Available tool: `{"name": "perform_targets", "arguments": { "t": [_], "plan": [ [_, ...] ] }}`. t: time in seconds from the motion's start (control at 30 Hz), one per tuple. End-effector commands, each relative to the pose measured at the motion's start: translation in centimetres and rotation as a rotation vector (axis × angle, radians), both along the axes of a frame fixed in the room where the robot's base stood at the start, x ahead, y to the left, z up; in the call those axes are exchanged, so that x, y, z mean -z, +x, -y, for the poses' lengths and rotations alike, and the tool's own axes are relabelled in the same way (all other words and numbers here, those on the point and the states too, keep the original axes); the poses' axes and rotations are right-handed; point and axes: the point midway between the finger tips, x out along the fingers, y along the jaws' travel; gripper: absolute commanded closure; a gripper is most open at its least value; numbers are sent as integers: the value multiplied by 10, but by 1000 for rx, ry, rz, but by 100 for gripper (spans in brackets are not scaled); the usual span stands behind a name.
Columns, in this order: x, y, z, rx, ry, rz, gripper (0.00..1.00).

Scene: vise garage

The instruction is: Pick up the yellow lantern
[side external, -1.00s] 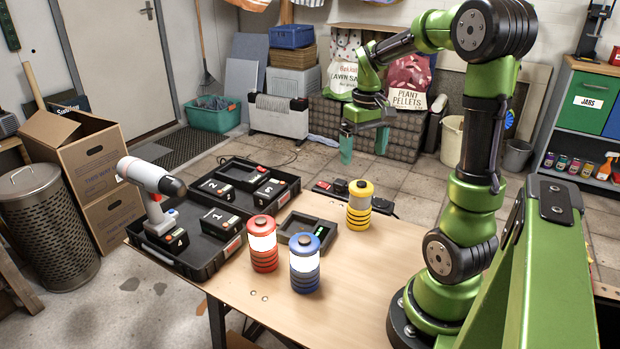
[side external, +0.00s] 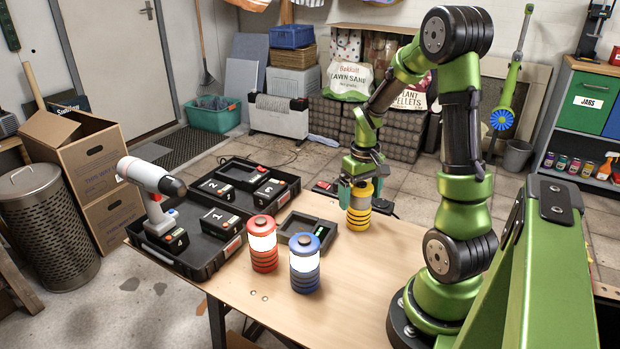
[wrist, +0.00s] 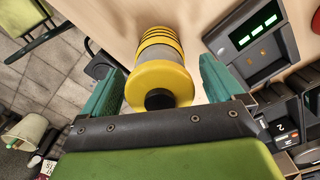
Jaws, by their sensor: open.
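The yellow lantern (side external: 359,213) stands upright on the wooden table near its far edge. In the wrist view the lantern (wrist: 162,80) shows its yellow cap and black knob between the fingers. My gripper (side external: 358,196) is open with its teal fingers pointing down around the lantern's upper part. In the wrist view my gripper (wrist: 160,85) has one finger on each side of the lantern, with a visible gap on both sides. The lantern's top is partly hidden by the gripper in the side external view.
A red lantern (side external: 263,246) and a blue lantern (side external: 305,267) stand on the table to the left. A charger (side external: 309,228) lies beside the yellow lantern. A black tray (side external: 196,267) with batteries and a drill (side external: 152,190) is farther left.

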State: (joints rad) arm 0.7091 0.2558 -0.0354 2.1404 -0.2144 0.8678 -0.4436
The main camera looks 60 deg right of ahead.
Motion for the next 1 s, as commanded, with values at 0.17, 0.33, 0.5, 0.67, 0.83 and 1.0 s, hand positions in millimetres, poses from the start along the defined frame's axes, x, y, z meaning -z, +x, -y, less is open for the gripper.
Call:
{"name": "perform_targets", "arguments": {
  "t": [0.17, 0.33, 0.5, 0.67, 0.83, 1.0],
  "plan": [
    [0, 0, 0, 1, 0, 0, 9],
    [0, 0, 0, 0, 0, 0, 35],
    [-1, 0, 0, 0, 0, 0, 61],
    [-1, 0, 0, 0, 0, 0, 85],
    [-1, 0, 0, 1, -1, 2, 97],
    [-4, 1, 1, 0, -2, 2, 97]
  ]
}}
